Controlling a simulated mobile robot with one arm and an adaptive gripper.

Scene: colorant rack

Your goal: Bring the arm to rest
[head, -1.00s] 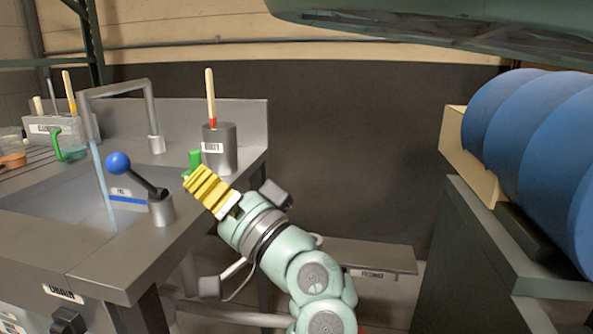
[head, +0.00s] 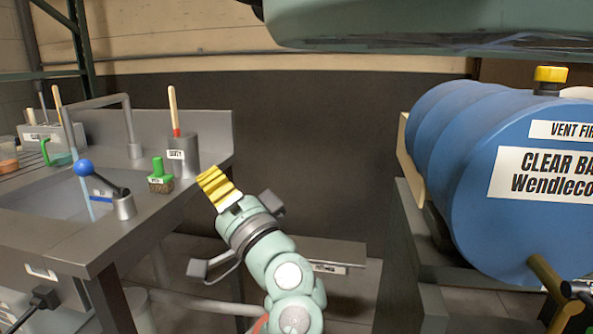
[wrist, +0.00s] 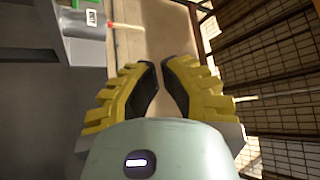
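My gripper (head: 215,184) is at the end of my pale green arm in the head view, held up in front of the dark wall, to the right of the sink bench. Its yellow ridged fingers also show in the wrist view (wrist: 161,82). They stand apart with a gap between their dark pads, and nothing is between them. The gripper appears clear of the bench and of the things on it.
The sink bench (head: 110,247) on the left bears a grey cup (head: 184,158) with a wooden-handled tool, a green-handled brush (head: 159,176) and a blue-knobbed tap lever (head: 84,168). A blue drum (head: 470,150) lies on a stand at right. A low shelf (head: 320,250) is behind my arm.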

